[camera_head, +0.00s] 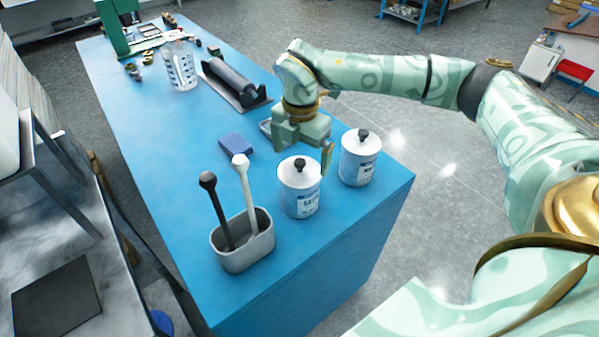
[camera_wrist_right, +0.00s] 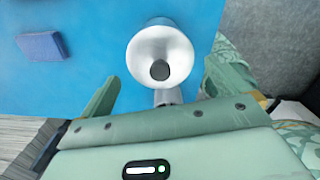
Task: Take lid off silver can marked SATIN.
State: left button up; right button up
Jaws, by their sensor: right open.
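Two silver-white cans with black-knobbed lids stand upright on the blue table, a nearer can (camera_head: 299,190) and a farther can (camera_head: 361,160). Each has its lid on. Both have blue-lettered labels, too small to read surely. My right gripper (camera_head: 300,150) hangs above the table just behind the nearer can, with one fingertip beside its lid. In the right wrist view a round pale lid with a dark knob (camera_wrist_right: 160,70) lies ahead of the open, empty fingers (camera_wrist_right: 158,92); I cannot tell which can it tops. My left gripper is not in view.
A grey caddy (camera_head: 231,253) with a black and a white stick stands in front of the cans. The table's right edge is close to the farther can.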

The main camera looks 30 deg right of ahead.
aim_at(300, 161)
notch_tip(300, 161, down, 3)
jog(key=shift+w+a+f, duration=0.1)
jog(key=c, duration=0.7)
